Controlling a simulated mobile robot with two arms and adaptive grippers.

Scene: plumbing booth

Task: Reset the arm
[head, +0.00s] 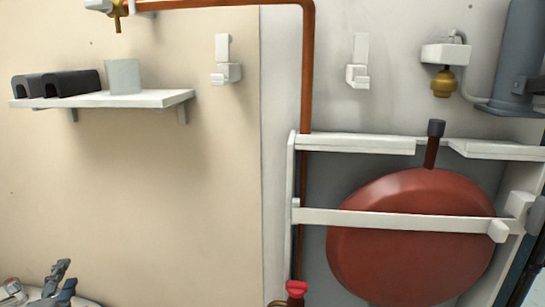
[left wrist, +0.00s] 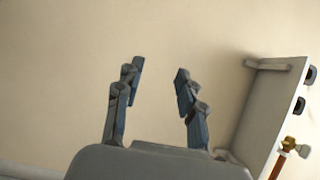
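My left gripper (head: 60,279) shows at the bottom left of the head view, low in front of the beige wall and below the shelf. In the left wrist view its two fingers (left wrist: 158,92) stand well apart with nothing between them, so it is open and empty. Only bare wall shows beyond the fingertips. My right gripper is not clearly seen in either view.
A copper pipe (head: 308,80) runs down the wall. A red tank (head: 410,240) sits behind a white bar (head: 400,222). The beige wall below the shelf is clear.

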